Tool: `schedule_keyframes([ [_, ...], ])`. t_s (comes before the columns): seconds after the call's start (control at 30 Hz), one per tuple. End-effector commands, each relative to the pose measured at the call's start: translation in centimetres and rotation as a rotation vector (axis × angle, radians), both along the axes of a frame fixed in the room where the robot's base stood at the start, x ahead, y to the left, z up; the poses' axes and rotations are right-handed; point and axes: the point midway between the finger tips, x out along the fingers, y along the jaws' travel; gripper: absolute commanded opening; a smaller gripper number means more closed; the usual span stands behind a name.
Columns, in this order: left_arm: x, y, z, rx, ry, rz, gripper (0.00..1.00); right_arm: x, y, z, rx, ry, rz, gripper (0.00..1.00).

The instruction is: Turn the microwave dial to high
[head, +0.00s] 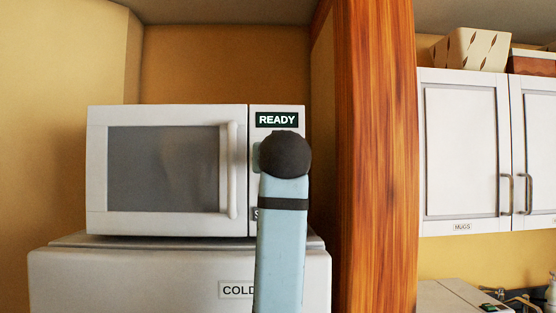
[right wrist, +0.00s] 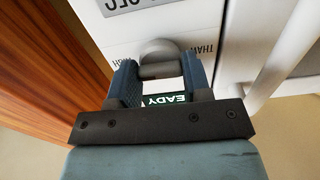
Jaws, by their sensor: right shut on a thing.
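The white microwave (head: 160,170) stands with its door shut and a "READY" display (head: 277,120) at the top right. My right arm covers the dial in the head view. In the right wrist view, which is upside down, the grey dial (right wrist: 158,50) sits on the white panel. My right gripper (right wrist: 159,71) is shut on the dial, one finger on each side. Small labels beside the dial read "HIGH" (right wrist: 122,58) and "THAW" (right wrist: 205,48). I cannot tell which mark the dial points at. My left gripper is not in view.
The microwave stands on a white fridge (head: 140,275) labelled "COLD". A wooden post (head: 375,150) rises close to its right. The microwave door handle (head: 232,170) sticks out left of the panel. White wall cupboards (head: 465,150) hang farther right.

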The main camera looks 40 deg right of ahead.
Motion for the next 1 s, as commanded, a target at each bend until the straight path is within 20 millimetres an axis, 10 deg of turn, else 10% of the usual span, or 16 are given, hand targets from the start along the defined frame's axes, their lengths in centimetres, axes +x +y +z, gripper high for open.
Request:
schedule_keyframes([
  [0.13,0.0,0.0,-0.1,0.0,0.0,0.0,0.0,0.0,0.0,-0.2,0.002,0.003,0.001,0.7],
  [0.53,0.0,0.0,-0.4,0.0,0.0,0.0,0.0,-0.8,0.6,-0.1,0.0,-0.002,0.002,0.7],
  [1.0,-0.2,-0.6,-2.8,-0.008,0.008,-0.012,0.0,-9.2,5.7,-0.2,0.002,-0.002,0.003,0.7],
])
